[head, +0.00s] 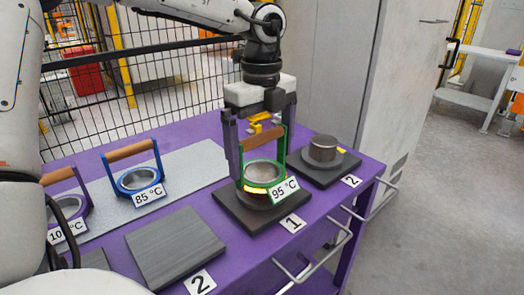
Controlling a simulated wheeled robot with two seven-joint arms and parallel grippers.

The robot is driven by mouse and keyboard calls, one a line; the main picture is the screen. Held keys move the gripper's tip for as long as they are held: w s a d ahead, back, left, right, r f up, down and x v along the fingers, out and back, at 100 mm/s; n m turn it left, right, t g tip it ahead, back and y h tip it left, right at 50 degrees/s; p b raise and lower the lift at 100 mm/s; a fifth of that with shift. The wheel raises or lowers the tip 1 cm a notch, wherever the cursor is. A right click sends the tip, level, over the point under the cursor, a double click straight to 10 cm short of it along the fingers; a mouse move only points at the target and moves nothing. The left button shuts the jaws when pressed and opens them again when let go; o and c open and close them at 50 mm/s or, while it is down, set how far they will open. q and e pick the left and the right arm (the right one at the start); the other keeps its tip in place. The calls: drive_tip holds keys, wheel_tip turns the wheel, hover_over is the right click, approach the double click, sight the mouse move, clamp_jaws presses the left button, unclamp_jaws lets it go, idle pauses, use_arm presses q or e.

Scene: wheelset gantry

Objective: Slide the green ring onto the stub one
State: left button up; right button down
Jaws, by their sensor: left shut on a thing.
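The green ring (244,172) has a wooden bar handle, a grey metal collar and a "95 °C" tag. My left gripper (262,148) comes down from above and is shut on it, with one finger at each end of the handle. The ring is upright, over the dark base plate of stub one (238,217), marked "1". Stub one itself is mostly hidden by the ring and tag; I cannot tell whether the ring is around it or just above it. My right gripper is not in view.
Stub two (323,149) stands bare on its dark plate at the right. A blue ring (139,180) tagged "85 °C" and a purple ring (68,207) stand at the left on a grey mat.

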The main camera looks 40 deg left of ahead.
sight(262, 133)
use_arm(q)
drive_tip(key=shift+f, duration=0.3)
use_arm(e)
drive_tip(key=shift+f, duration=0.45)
use_arm(q)
drive_tip(key=shift+f+b, duration=0.3)
drive_tip(key=shift+b, duration=0.2)
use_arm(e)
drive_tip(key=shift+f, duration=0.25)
use_arm(q)
drive_tip(key=shift+f+b, duration=0.6)
drive_tip(key=shift+f, duration=0.1)
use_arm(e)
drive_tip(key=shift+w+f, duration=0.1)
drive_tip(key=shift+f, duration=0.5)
use_arm(q)
drive_tip(key=o, duration=1)
wheel_tip(262, 133, up, 11)
drive_tip(key=shift+f+p, duration=0.15)
drive_tip(key=shift+p, duration=0.95)
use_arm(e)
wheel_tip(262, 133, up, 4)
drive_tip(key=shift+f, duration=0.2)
